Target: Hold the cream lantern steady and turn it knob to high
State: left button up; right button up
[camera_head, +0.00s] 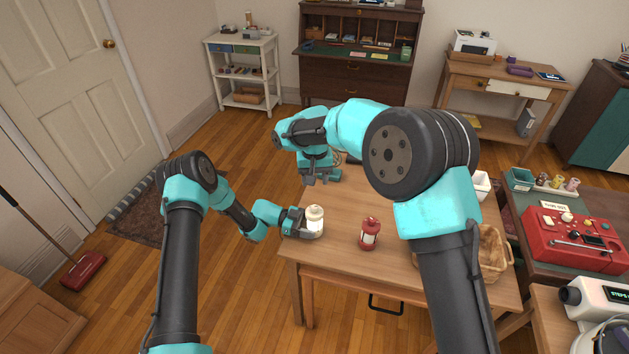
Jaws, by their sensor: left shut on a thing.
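The cream lantern (315,217) stands upright near the left front corner of the wooden table (345,265). My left gripper (309,228) comes in from the left, low down, and is shut on the lantern. The lantern's knob is too small to make out. My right gripper (318,180) hangs pointing down above the table, behind the cream lantern and apart from it. Its fingers are small and dark, and I cannot tell whether they are open. A red lantern (369,234) stands to the right of the cream one.
My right arm hides much of the table's right side. A wicker basket (492,251) and a white container (481,185) show at the right. A red machine (575,240) sits on another table. Bare tabletop lies between the two lanterns.

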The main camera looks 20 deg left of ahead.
pick_arm(q)
jog(key=o, duration=0.8)
jog(key=a+r, duration=0.1)
jog(key=a, duration=1.1)
jog(key=shift+r, duration=0.1)
